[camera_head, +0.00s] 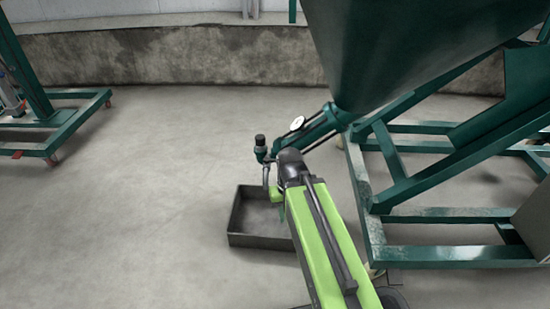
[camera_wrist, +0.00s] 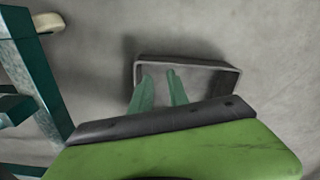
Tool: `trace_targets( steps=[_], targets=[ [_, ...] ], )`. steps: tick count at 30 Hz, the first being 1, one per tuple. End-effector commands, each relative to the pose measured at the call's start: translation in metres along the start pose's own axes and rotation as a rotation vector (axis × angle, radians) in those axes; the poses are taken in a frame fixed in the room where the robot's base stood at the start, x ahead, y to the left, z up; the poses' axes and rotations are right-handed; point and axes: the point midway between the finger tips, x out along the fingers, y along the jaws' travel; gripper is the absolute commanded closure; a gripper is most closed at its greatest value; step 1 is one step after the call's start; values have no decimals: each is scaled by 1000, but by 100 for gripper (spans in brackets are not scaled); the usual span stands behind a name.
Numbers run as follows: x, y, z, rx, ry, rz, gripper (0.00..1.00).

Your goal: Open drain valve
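The drain valve (camera_head: 262,152) sits at the end of a green pipe (camera_head: 318,130) with a round white dial, coming off the bottom of the green hopper (camera_head: 385,45). It has a dark cap on top, and a curved metal piece hangs below it. My gripper (camera_wrist: 159,75) shows two green fingers held apart with nothing between them. In the head view, my arm reaches to just below and right of the valve; it partly hides the fingers, and I cannot tell if anything touches. The valve does not show in the wrist view.
A dark open tray (camera_head: 262,241) lies on the floor under the valve; it also shows beyond my fingers in the wrist view (camera_wrist: 190,60). Green hopper framing (camera_head: 440,215) stands at right. Another green frame (camera_head: 60,125) stands at far left. The floor between is clear.

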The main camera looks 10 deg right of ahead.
Motion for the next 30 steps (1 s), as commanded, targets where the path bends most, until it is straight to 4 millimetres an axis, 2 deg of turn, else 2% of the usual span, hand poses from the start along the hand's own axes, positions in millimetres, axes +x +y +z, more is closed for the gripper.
trace_targets(
  steps=[1,4,8,12,15,19,30],
  targets=[
    [-13,0,0,0,0,0,87],
    [-42,0,0,0,0,0,100],
    [-100,0,0,0,0,0,100],
    [-171,0,0,1,0,0,100],
    [-209,0,0,1,0,0,100],
    [-225,0,0,1,0,0,100],
    [-218,0,0,1,0,0,100]
  ],
)
